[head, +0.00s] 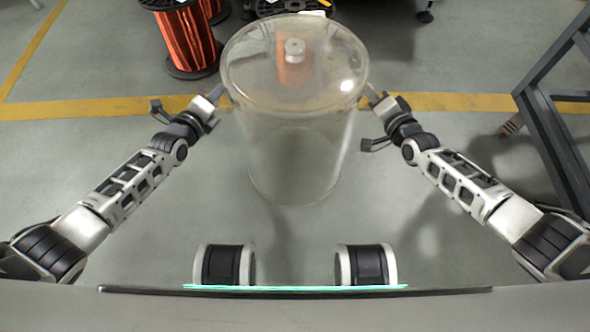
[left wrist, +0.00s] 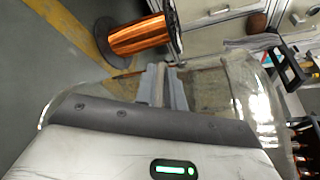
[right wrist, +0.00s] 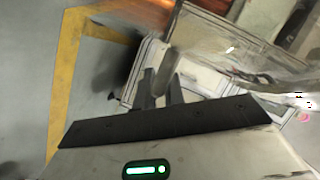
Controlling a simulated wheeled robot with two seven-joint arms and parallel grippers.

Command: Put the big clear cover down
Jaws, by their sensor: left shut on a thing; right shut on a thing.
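The big clear cover (head: 297,150) is a see-through cylinder with a round lid and a small knob on top, in the middle of the head view. It looks upright. My left gripper (head: 216,93) is shut on the left side of the cover near its rim. My right gripper (head: 374,95) is shut on the right side near the rim. The cover also shows as a clear wall in the left wrist view (left wrist: 240,90) and the right wrist view (right wrist: 215,45). I cannot tell whether its bottom touches the floor.
A spool of copper-orange wire (head: 186,40) stands on the floor behind the cover to the left. A dark grey metal frame (head: 550,115) stands at the right. A yellow line (head: 100,108) crosses the grey floor. The floor at left is clear.

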